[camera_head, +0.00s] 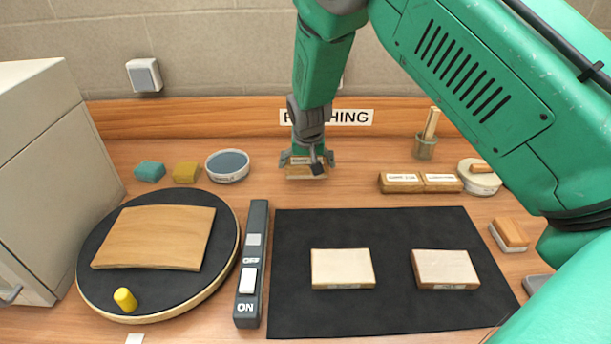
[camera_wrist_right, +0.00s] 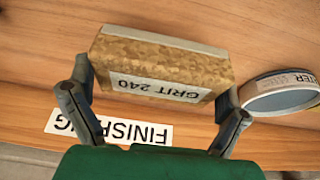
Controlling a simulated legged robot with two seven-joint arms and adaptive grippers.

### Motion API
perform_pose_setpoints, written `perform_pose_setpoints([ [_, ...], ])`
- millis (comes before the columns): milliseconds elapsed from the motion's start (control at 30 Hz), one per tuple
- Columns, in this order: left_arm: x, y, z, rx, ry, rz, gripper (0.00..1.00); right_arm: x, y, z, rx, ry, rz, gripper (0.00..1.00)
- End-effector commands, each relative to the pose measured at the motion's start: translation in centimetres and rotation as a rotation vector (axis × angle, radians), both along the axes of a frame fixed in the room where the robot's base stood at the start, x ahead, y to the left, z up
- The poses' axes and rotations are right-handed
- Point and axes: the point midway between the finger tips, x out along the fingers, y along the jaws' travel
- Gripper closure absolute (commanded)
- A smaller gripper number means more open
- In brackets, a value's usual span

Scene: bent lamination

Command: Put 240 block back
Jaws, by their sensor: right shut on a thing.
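The 240 block (camera_wrist_right: 160,72), a tan cork-like block labelled "GRIT 240" with a pale face, is between the fingers of my right gripper (camera_wrist_right: 155,108) in the right wrist view. Both fingers touch its ends. In the head view, my right gripper (camera_head: 307,160) holds the block (camera_head: 306,172) at the back of the table, in front of the "FINISHING" label. From these views I cannot tell whether the block touches the table. My left gripper is not in view.
Two pale-topped blocks (camera_head: 342,268) (camera_head: 445,268) lie on the black mat (camera_head: 395,225). Two labelled wooden blocks (camera_head: 400,182) (camera_head: 441,182) stand right of my gripper. A blue-filled round dish (camera_head: 227,166) is to its left. A curved wooden panel (camera_head: 155,238) lies on the round turntable (camera_head: 225,222).

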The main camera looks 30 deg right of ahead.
Motion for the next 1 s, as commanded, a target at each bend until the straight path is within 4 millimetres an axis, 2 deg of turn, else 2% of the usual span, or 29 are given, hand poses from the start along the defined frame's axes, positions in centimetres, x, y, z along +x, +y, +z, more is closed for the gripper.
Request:
perform_pose_setpoints([
  [367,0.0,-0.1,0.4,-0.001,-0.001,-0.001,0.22,0.0,0.0,-4.0,-0.001,0.001,0.001,0.27],
  [400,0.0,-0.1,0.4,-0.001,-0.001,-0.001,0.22,0.0,0.0,-4.1,-0.002,-0.001,0.002,0.3],
  [700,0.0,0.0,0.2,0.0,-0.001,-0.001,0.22,0.0,0.2,-4.4,-0.003,0.0,0.001,0.31],
  [733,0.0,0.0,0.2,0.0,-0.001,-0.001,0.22,0.0,0.1,-4.4,-0.002,-0.001,0.001,0.0],
  [1000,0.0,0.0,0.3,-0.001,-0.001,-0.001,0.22,0.0,-0.2,-4.4,0.002,-0.001,0.001,0.0],
])
